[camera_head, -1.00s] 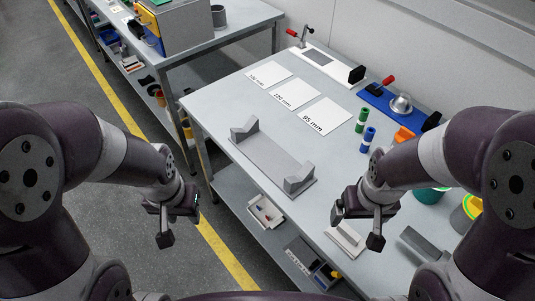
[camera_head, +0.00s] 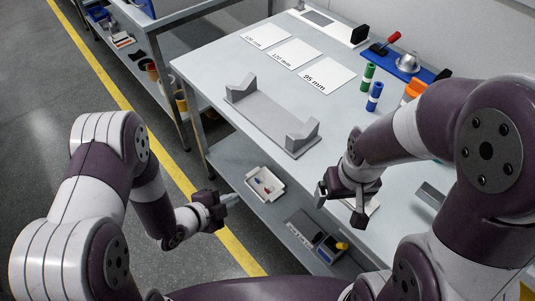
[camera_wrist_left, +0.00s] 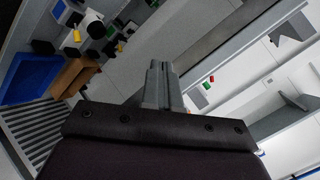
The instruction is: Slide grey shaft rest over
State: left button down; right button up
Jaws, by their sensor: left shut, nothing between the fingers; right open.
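The grey shaft rest (camera_head: 264,112) lies on the table in the head view, a long flat base with an upright notched block at each end. My left gripper (camera_head: 232,199) is in front of the table's front edge, apart from the rest and below and left of it. It is shut and empty; its closed fingers also show in the left wrist view (camera_wrist_left: 157,85). My right gripper (camera_head: 340,205) is open near the table's front edge, right of and nearer than the rest, and holds nothing.
Three white cards, one marked 95 mm (camera_head: 328,75), lie behind the rest. A green cylinder (camera_head: 367,76) and a blue cylinder (camera_head: 374,96) stand to its right. A blue fixture (camera_head: 395,60) is at the back. A white tray (camera_head: 264,186) sits on the lower shelf.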

pick_arm(q)
jog(key=d+r+m+t+h, duration=0.3)
jog(key=r+m+h, duration=0.35)
jog(key=r, duration=0.35)
jog(key=m+p, duration=0.1)
send_near(300, 132)
jog(key=r, duration=0.1)
jog(key=d+r, duration=0.1)
jog(key=r+y, duration=0.1)
jog(key=shift+w+d, duration=0.3)
jog(key=shift+w, duration=0.1)
jog(key=shift+w+d+f, duration=0.1)
jog(key=shift+w+d, duration=0.05)
jog(key=shift+d, duration=0.05)
jog(key=b+x, duration=0.5)
jog(key=x, duration=0.2)
jog(key=shift+w+d+b, duration=0.15)
jog(key=shift+w+b, duration=0.1)
jog(key=shift+b, duration=0.05)
jog(key=shift+r, duration=0.25)
